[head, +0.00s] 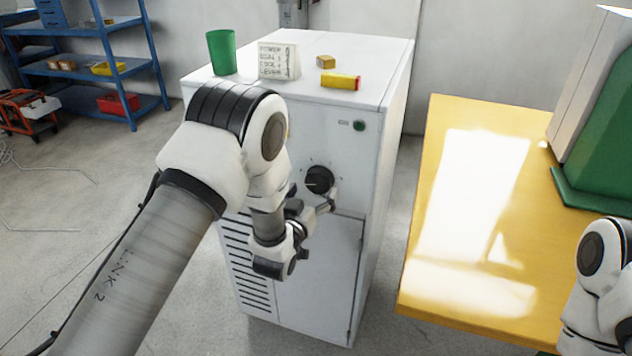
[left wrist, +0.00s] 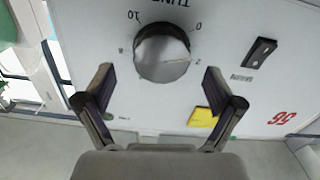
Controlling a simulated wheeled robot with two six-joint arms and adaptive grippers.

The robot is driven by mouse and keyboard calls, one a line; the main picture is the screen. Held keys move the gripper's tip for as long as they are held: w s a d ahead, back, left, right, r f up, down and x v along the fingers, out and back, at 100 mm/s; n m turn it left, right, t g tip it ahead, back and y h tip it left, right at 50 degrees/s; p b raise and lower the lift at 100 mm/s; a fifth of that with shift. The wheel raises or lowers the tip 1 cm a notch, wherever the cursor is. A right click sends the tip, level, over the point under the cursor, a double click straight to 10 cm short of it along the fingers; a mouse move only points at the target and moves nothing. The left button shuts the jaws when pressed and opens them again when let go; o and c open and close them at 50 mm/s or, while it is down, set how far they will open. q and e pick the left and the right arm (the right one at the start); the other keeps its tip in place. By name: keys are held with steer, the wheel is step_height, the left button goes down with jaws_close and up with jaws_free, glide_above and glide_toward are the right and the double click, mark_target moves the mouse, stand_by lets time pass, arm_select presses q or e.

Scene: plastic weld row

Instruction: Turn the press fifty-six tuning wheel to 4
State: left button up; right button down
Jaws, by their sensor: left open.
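The tuning wheel (head: 319,180) is a round dark knob on the front of the white cabinet (head: 345,150). In the left wrist view the tuning wheel (left wrist: 162,55) has a grey face and a black rim. That view is upside down; the marks 10, 0, 2 and 8 show around the wheel. My left gripper (head: 327,203) is just below and in front of the wheel. In the wrist view my left gripper (left wrist: 158,78) is open, its fingers on either side of the wheel, apparently without contact. My right gripper is out of frame.
A black switch (left wrist: 261,53) and a red 56 (left wrist: 282,117) show on the panel. A green cup (head: 221,53), a lettered card (head: 277,61) and yellow items (head: 341,81) stand on the cabinet. A yellow table (head: 470,210) is to the right.

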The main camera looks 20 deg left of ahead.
mark_target(317, 184)
arm_select(q)
steer(key=w, duration=0.3)
steer(key=shift+a+f, duration=0.1)
steer(key=shift+a, duration=0.1)
steer(key=shift+w+d, duration=0.1)
steer(key=shift+w, duration=0.1)
steer(key=shift+d, duration=0.1)
steer(key=c, duration=1.1)
